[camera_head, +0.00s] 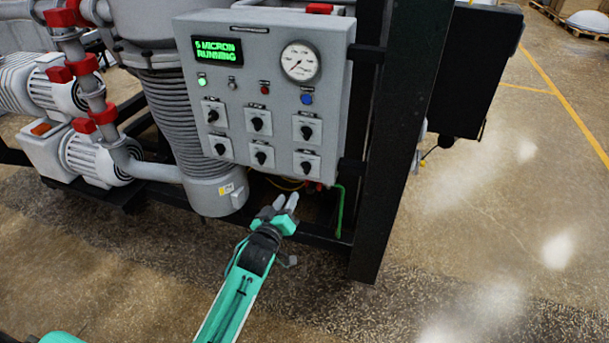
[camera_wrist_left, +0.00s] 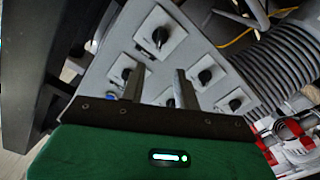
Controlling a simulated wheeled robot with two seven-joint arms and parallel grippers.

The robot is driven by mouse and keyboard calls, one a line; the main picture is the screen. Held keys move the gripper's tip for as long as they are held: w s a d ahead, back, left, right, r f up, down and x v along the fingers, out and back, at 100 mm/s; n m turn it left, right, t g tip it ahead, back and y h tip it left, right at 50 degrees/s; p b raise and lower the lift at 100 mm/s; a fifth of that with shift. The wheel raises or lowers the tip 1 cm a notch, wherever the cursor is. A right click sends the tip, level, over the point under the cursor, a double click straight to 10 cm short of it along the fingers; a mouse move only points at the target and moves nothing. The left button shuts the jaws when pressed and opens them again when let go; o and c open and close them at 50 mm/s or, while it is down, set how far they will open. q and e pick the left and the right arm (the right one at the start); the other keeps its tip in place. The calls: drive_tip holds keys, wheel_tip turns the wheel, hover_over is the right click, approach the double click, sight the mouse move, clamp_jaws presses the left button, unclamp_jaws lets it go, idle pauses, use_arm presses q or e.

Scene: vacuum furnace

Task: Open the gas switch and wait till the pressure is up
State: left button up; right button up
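A grey control panel (camera_head: 270,130) carries several black rotary switches on pale plates in two rows, such as the lower right switch (camera_head: 306,165); which one is the gas switch cannot be read. The green display (camera_head: 217,51) reads "5 MICRON RUNNING". A round white pressure gauge (camera_head: 299,62) sits at the panel's upper right. My left gripper (camera_head: 285,203) is below the panel's lower edge, apart from the switches. In the left wrist view, its fingers (camera_wrist_left: 159,84) are spread with nothing held, and a switch (camera_wrist_left: 160,37) shows beyond them. My right gripper is not in view.
A ribbed grey column (camera_head: 175,110) stands left of the panel, with pumps (camera_head: 95,155) and red-clamped pipes further left. A black frame post (camera_head: 395,140) rises at the right. A green cable (camera_head: 340,210) hangs below the panel. The floor in front is clear.

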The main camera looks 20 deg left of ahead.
sight(303, 170)
use_arm(q)
drive_tip(key=w+p, duration=0.1)
drive_tip(key=w, duration=0.3)
drive_tip(key=w+p, duration=0.1)
drive_tip(key=w, duration=0.3)
drive_tip(key=w+p, duration=0.1)
drive_tip(key=w, duration=0.3)
drive_tip(key=shift+w+d, duration=0.3)
drive_tip(key=shift+c, duration=0.2)
clamp_jaws()
